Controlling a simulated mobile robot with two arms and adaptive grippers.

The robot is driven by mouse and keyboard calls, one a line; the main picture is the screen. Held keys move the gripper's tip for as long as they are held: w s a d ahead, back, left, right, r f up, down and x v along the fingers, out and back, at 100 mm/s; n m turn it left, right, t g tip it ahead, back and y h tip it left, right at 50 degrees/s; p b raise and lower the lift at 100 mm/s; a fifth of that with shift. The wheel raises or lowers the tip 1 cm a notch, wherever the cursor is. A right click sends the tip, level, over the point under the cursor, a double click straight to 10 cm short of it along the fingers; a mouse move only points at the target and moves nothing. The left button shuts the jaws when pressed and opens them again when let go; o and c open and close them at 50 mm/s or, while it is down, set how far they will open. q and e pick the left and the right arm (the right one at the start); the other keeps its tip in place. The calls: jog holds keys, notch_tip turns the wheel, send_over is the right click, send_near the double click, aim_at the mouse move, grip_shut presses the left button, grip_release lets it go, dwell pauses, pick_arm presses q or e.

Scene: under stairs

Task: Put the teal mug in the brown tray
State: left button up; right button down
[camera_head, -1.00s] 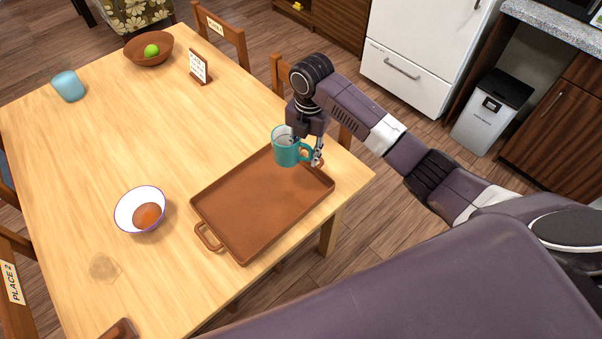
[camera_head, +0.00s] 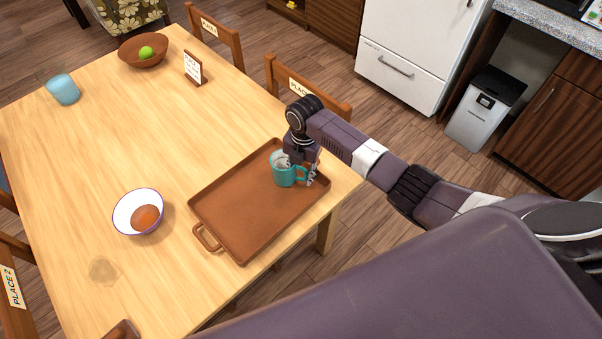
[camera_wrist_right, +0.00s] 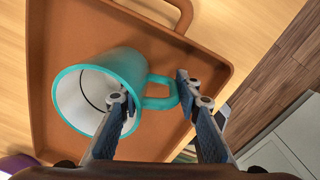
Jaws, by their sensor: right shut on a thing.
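The teal mug (camera_head: 283,177) is over the right part of the brown tray (camera_head: 235,215) in the head view. My right gripper (camera_head: 312,170) is shut on it at its handle side. In the right wrist view the mug (camera_wrist_right: 125,70) has its white inside facing the camera, and my right gripper's fingers (camera_wrist_right: 155,97) are on either side of the handle. The brown tray (camera_wrist_right: 70,30) is behind the mug. Whether the mug's base touches the tray is hard to tell. My left gripper is not in view.
A white bowl (camera_head: 122,213) with a brown round thing stands left of the tray. A light blue cup (camera_head: 63,90), a brown bowl (camera_head: 130,58) with a green fruit, and a small sign (camera_head: 193,68) stand farther back. The table's middle is clear. Chairs (camera_head: 285,75) stand along the edges.

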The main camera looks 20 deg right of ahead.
jog(key=shift+f, duration=0.15)
jog(key=c, duration=1.4)
grip_release()
jog(key=r, duration=0.6)
jog(key=r+b, duration=0.1)
jog(key=r, duration=0.5)
jog(key=shift+s+d+r, duration=0.15)
jog(key=shift+d+r, duration=0.05)
